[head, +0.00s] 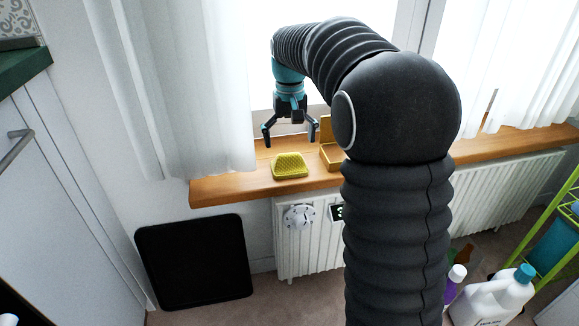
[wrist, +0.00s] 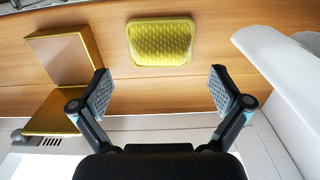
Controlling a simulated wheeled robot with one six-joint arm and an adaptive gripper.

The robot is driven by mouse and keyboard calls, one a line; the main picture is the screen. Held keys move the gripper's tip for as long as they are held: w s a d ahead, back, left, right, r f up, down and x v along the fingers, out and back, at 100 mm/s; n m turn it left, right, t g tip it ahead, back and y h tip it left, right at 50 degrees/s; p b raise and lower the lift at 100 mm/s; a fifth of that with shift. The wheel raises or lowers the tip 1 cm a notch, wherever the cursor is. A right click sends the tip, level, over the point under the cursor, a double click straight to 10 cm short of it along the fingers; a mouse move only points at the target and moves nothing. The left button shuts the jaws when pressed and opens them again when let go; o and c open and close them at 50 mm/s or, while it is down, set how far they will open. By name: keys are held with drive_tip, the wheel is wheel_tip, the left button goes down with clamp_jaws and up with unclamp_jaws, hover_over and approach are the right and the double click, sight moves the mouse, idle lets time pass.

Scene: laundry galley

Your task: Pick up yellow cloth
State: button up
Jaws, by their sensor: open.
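The yellow cloth (head: 290,166) lies as a small textured pad on the wooden windowsill, near its left end. In the wrist view the cloth (wrist: 160,41) sits ahead of my fingers, near the top middle, with its whole outline showing. My gripper (head: 290,140) is open and empty, pointing down above the sill, behind the cloth in the head view. In the wrist view the two fingers of my gripper (wrist: 160,90) are spread wider than the cloth and do not touch it.
A yellow open box (head: 331,156) stands on the sill (head: 222,188) just right of the cloth; it also shows at left in the wrist view (wrist: 62,58). White curtains (head: 205,100) hang close on the left. A radiator (head: 300,255) is below. Bare wood lies left of the cloth.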

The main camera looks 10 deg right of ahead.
sight(289, 153)
drive_tip(key=shift+w+f+b, duration=0.15)
drive_tip(key=shift+f+b, duration=0.5)
drive_tip(key=shift+f, duration=2.3)
drive_tip(key=c, duration=1.2)
